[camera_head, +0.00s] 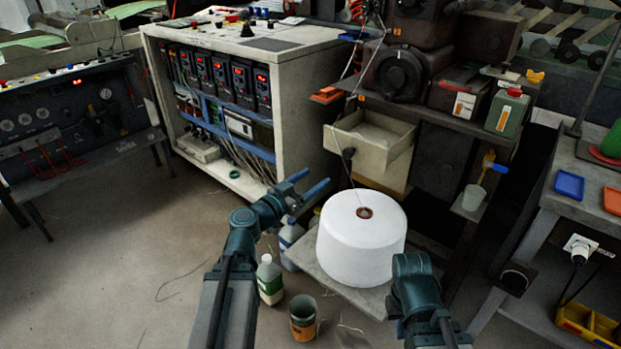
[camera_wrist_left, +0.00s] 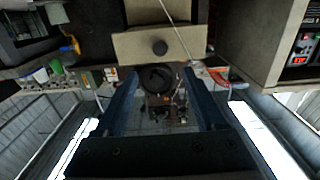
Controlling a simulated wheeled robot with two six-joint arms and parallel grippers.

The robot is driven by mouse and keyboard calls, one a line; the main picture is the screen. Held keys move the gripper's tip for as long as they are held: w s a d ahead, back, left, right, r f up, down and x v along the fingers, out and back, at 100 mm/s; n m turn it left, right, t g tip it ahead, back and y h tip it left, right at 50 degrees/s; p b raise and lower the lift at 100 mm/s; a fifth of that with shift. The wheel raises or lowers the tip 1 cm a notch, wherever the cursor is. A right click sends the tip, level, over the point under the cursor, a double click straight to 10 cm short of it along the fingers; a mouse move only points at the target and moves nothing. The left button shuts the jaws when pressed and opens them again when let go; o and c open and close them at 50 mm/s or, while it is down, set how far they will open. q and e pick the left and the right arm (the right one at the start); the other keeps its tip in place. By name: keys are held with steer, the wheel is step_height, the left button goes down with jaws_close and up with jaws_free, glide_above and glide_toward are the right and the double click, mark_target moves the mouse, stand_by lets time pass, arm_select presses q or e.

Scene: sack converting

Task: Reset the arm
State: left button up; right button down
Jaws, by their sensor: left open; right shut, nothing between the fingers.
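My left gripper (camera_head: 305,187) is in the middle of the head view, with its two blue fingers spread apart and nothing between them. It points toward the open drawer, left of and above the white thread cone. The left wrist view shows the same open fingers (camera_wrist_left: 163,100). My right arm ends at the right gripper (camera_head: 411,268), at the lower right of the cone; its fingertips are hidden from this angle. The white thread cone (camera_head: 352,250) stands upright on a low grey platform (camera_head: 330,278).
An open beige drawer (camera_head: 370,145) juts from the machine. A control cabinet (camera_head: 290,85) stands at the back left. A white-green bottle (camera_head: 269,279), another bottle (camera_head: 291,238) and an open can (camera_head: 303,317) stand near the platform. A side table (camera_head: 590,180) is at right. The left floor is clear.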

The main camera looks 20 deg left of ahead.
arm_select(q)
steer(key=shift+d, duration=0.1)
steer(key=s+d+f+m+g+h, duration=0.1)
steer(key=s+d+f+m+g, duration=0.1)
steer(key=s+d+f+g, duration=0.6)
steer(key=s+d+f+m+g+h, duration=0.1)
steer(key=d+f+g, duration=0.3)
steer(key=d+f, duration=0.55)
steer(key=s+f+n+g+y, duration=0.3)
steer(key=s+f+g+y, duration=0.15)
steer(key=s+y, duration=0.55)
step_height(320, 180, up, 36)
steer(key=s+p, duration=0.1)
steer(key=p, duration=3.5)
steer(key=shift+s+a+r, duration=0.15)
steer(key=shift+s+r, duration=0.05)
steer(key=shift+s, duration=0.15)
